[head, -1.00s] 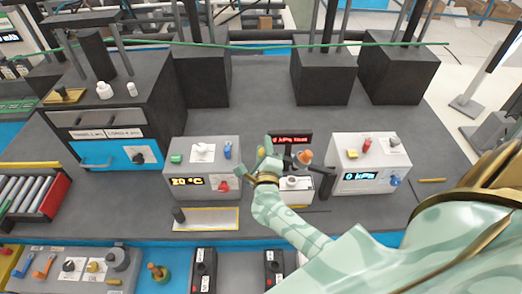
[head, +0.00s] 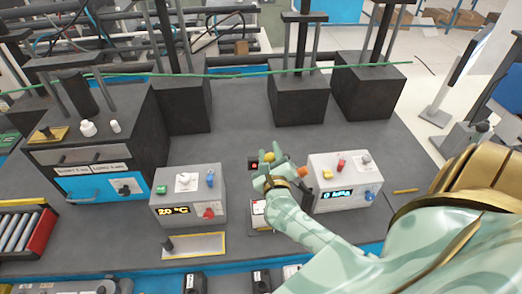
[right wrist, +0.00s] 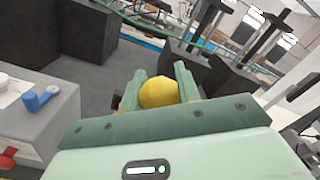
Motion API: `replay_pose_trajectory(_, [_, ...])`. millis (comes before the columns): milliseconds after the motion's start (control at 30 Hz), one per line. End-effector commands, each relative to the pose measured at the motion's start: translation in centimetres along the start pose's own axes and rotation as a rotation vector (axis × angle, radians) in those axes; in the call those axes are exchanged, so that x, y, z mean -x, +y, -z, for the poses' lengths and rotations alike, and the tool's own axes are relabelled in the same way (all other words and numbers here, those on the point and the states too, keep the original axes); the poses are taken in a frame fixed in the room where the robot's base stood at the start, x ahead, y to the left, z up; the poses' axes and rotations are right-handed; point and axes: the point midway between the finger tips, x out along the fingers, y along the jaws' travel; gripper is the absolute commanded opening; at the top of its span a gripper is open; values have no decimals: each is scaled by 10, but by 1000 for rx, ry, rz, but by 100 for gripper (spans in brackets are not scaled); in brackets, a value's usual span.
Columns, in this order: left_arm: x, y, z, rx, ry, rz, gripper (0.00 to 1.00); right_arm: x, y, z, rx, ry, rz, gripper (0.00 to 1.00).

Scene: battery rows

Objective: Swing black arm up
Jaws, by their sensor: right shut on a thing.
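My right gripper (head: 268,170) is over the small white-fronted station between two grey control boxes. In the right wrist view its green fingers (right wrist: 160,88) are shut on a round yellow knob (right wrist: 158,93). The yellow knob also shows at the fingertips in the head view (head: 269,157). An orange knob (head: 303,172) is just right of the gripper. The black arm is largely hidden behind my gripper and forearm, so I cannot tell its angle. The station's white front (head: 258,207) shows below the gripper. My left gripper is not in view.
A grey box with a "20 °C" display (head: 188,195) stands left of the station. A white box with a blue display (head: 345,182) stands close on the right. Black blocks with posts (head: 290,98) stand behind. The grey bench between is clear.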

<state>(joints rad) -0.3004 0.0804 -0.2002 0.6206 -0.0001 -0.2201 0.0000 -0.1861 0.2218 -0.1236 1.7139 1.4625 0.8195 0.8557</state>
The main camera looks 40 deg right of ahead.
Motion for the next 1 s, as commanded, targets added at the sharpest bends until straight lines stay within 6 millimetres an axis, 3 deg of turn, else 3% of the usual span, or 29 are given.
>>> replay_pose_trajectory(500, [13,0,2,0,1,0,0,0,-56,6,-225,-2,2,0])
replay_pose_trajectory(1000, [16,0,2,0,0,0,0,0,-75,12,-314,0,2,0])
